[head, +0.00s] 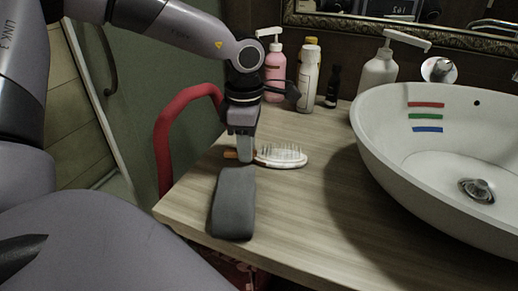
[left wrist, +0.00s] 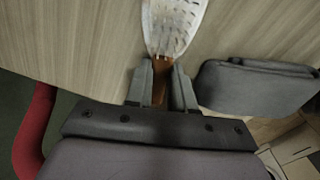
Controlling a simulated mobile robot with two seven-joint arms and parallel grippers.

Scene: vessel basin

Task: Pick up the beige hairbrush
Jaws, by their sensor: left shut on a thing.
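The beige hairbrush (head: 283,156) lies on the wooden counter with its bristles up and its head to the right. Its brown handle points left, partly hidden behind the fingers. My left gripper (head: 246,157) points down over the handle and is shut on it. In the left wrist view the brush head (left wrist: 174,25) shows at the top, and the handle runs between the two fingers (left wrist: 161,84). My right gripper is not seen in either view.
A grey case (head: 233,203) lies just in front of the gripper, close to the counter edge. The white basin (head: 368,118) fills the right. A pink pump bottle (head: 273,72), a white bottle (head: 309,75) and a white dispenser (head: 378,74) stand behind. Bare counter (head: 300,205) lies between case and basin.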

